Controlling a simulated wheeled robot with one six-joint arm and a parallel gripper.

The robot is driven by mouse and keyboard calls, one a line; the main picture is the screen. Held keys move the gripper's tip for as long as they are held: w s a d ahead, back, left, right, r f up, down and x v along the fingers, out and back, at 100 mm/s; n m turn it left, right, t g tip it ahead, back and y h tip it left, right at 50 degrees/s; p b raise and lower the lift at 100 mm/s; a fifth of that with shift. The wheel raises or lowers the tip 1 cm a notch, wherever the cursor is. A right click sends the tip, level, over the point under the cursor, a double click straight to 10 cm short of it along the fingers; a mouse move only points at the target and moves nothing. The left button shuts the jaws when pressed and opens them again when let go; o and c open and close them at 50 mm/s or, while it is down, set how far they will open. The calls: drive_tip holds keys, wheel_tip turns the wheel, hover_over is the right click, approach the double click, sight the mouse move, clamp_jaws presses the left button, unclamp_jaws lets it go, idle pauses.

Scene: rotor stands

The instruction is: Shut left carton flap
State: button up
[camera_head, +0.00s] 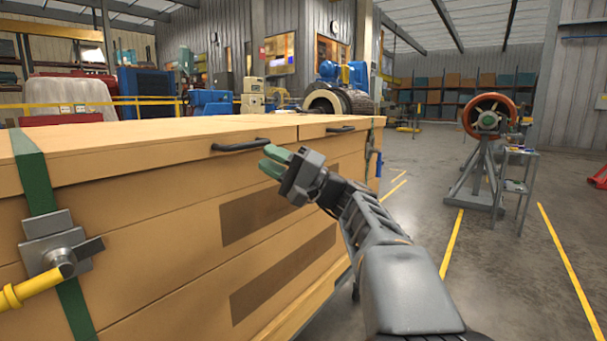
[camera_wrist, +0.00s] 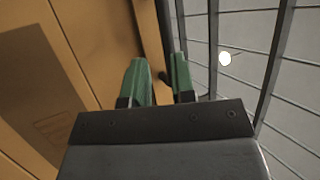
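A large wooden carton (camera_head: 180,210) fills the left of the head view. Its top has a seam between a long left flap (camera_head: 130,145) and a shorter right flap (camera_head: 325,122). Both flaps look flat and level. A dark handle (camera_head: 240,145) is on the left flap's front edge. My gripper (camera_head: 272,162) has green fingers close to this handle's right end. In the wrist view the fingers (camera_wrist: 160,75) are apart, with a dark bar, probably a handle, beyond the gap. I see nothing held; whether a finger touches the handle is unclear.
A green strap with a metal latch (camera_head: 58,245) and yellow lever is on the carton's left front. A second handle (camera_head: 340,129) is on the right flap. A rotor stand (camera_head: 478,175) and small cart (camera_head: 517,185) stand right. The floor between is clear.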

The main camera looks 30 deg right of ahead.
drive_tip(key=p+v, duration=0.1)
drive_tip(key=v, duration=0.8)
drive_tip(key=shift+s, duration=0.15)
drive_tip(key=shift+a+r, duration=0.1)
drive_tip(key=s+a+g+h+p, duration=0.3)
drive_tip(key=a+g+h+p, duration=0.5)
drive_tip(key=a+p, duration=0.95)
drive_tip(key=s+d+r+n+g+h+p, duration=0.3)
drive_tip(key=s+d+r+n+h+p, duration=0.2)
drive_tip(key=p, duration=1.6)
drive_tip(key=s+d+n+h, duration=0.1)
drive_tip(key=s+h, duration=0.2)
drive_tip(key=h, duration=0.1)
drive_tip(key=shift+s+d+r+h, duration=0.2)
drive_tip(key=shift+s+r+h, duration=0.1)
drive_tip(key=shift+s, duration=0.05)
